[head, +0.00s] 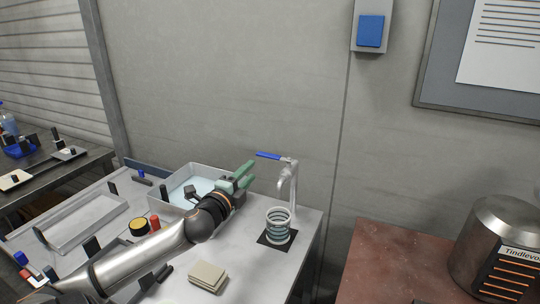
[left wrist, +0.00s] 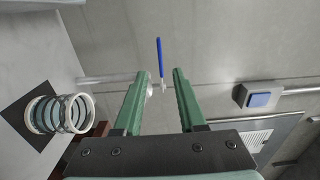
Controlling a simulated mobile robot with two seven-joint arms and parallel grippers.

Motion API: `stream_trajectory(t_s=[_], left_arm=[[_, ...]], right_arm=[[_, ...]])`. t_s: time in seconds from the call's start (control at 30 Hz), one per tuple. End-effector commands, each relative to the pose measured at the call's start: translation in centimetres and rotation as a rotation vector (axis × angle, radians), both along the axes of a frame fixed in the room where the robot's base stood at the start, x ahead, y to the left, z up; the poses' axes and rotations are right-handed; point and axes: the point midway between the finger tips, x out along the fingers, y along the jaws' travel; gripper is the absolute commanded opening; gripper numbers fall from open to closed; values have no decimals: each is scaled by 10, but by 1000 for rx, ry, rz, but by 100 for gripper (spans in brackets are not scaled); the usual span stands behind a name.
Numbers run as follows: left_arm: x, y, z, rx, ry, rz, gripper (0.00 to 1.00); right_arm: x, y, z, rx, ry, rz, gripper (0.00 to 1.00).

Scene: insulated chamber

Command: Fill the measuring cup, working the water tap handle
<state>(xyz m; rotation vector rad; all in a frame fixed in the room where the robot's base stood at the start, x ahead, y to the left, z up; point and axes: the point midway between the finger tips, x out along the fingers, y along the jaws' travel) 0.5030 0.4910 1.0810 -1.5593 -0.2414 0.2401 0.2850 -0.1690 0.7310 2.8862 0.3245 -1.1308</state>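The water tap (head: 289,185) stands at the right end of the grey table, with a blue lever handle (head: 268,155) on top pointing left. The handle also shows in the left wrist view (left wrist: 160,58), ahead and between the finger lines. The clear measuring cup (head: 278,225) with pale rings stands upright on a black square mat (head: 262,239) below the spout; it also shows in the left wrist view (left wrist: 58,113). My left gripper (head: 248,174), with green fingers, is open and empty, left of the tap and short of the handle. My right gripper is not in view.
A shallow tray (head: 180,172) with bluish contents sits behind my left arm. A beige block stack (head: 207,277) lies at the front. An empty tray (head: 70,232) and small items are at left. A metal machine (head: 500,240) stands on the reddish table at right.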

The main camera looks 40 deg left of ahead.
Motion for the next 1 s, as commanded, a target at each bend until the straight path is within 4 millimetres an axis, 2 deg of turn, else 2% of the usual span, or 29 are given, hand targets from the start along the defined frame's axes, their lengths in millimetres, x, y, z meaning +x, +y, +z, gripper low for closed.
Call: stream_trajectory(t_s=[0.7,1.0], left_arm=[[85,27,2,0,-2,2,40],[105,33,1,1,0,0,40]], right_arm=[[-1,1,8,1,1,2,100],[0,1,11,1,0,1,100]])
